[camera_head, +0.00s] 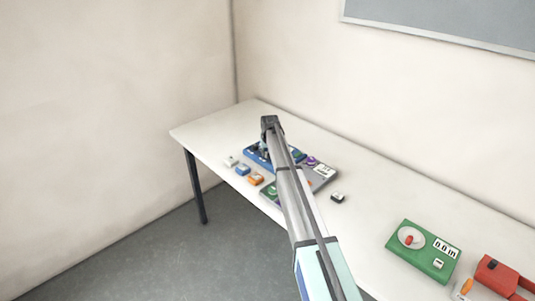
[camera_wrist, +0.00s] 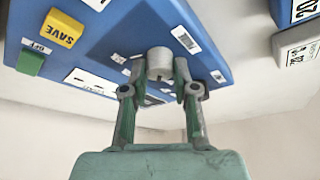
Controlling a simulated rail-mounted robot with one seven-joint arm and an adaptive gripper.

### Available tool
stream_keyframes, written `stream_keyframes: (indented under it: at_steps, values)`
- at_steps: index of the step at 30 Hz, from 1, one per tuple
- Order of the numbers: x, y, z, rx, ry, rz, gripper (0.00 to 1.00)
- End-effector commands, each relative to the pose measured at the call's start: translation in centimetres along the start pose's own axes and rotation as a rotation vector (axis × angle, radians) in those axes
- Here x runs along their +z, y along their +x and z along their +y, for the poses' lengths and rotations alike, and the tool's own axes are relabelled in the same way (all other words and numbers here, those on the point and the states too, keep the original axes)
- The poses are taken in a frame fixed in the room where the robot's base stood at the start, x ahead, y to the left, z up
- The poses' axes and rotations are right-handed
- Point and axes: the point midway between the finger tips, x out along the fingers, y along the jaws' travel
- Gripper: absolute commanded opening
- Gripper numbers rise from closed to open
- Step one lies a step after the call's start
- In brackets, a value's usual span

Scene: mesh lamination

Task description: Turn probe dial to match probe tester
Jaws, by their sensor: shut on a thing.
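A blue board (camera_wrist: 110,40) fills much of the wrist view. It carries a short light-grey dial (camera_wrist: 159,62), a yellow SAVE button (camera_wrist: 62,28) and a green button (camera_wrist: 30,62) by an OFF label. My gripper (camera_wrist: 160,73) is shut on the grey dial, with one finger on each side. In the head view my gripper (camera_head: 268,140) is over the blue board (camera_head: 250,154) at the far part of the table, and my arm hides part of it. Which device is the probe tester I cannot tell; its reading is not legible.
A grey panel (camera_head: 325,176) with coloured knobs adjoins the blue board. A green device (camera_head: 425,252) reading 0.0 in and a red device (camera_head: 497,277) are nearer right.

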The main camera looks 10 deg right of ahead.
Motion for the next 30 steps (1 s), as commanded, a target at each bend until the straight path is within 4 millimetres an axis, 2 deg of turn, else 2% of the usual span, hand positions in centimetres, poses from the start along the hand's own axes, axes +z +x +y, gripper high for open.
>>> stream_keyframes:
  at_steps: [21, 30]
  values:
    - [-0.03, 0.36, -0.30, 0.207, 0.499, 0.000, 0.00]
    - [-0.04, 0.26, -0.25, 0.263, 0.631, -0.001, 0.00]
